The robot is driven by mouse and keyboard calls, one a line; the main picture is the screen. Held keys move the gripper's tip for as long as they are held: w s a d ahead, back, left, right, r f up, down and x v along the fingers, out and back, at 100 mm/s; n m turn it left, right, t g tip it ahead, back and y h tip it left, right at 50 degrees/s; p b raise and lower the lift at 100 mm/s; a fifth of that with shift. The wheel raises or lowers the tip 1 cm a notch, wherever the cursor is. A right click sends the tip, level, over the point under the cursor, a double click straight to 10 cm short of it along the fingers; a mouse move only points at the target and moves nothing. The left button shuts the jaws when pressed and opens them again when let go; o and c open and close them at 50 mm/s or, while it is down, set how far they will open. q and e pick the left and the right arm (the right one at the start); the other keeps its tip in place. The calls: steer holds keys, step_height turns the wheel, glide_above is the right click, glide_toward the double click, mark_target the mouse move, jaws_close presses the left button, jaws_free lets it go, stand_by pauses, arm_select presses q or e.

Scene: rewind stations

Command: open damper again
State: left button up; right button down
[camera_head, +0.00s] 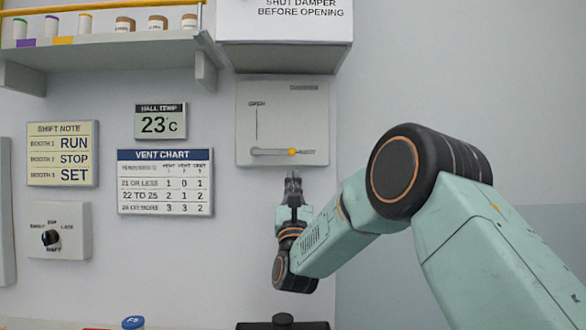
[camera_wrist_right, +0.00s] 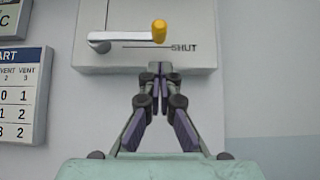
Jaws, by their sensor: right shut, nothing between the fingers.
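The damper panel (camera_head: 283,122) is a grey plate on the wall with an "OPEN" mark at its top and a "SHUT" mark at its lower right. Its lever (camera_head: 271,152) lies level, and its yellow knob (camera_head: 292,152) points right toward the SHUT mark. The lever also shows in the right wrist view (camera_wrist_right: 125,37), with the knob (camera_wrist_right: 159,31) at its right end. My right gripper (camera_head: 293,174) is shut and empty just below the panel, apart from the lever. In the right wrist view its fingertips (camera_wrist_right: 160,68) meet below the knob. My left gripper is not in view.
A box (camera_head: 285,40) above the panel reads "SHUT DAMPER BEFORE OPENING". A shelf (camera_head: 110,50) with jars is at upper left. The vent chart (camera_head: 165,182), temperature display (camera_head: 160,121), shift note (camera_head: 62,154) and dial (camera_head: 50,238) are on the wall. The wall right of the panel is bare.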

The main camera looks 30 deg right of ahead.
mark_target(273, 152)
step_height(273, 152, up, 3)
stand_by(0.3)
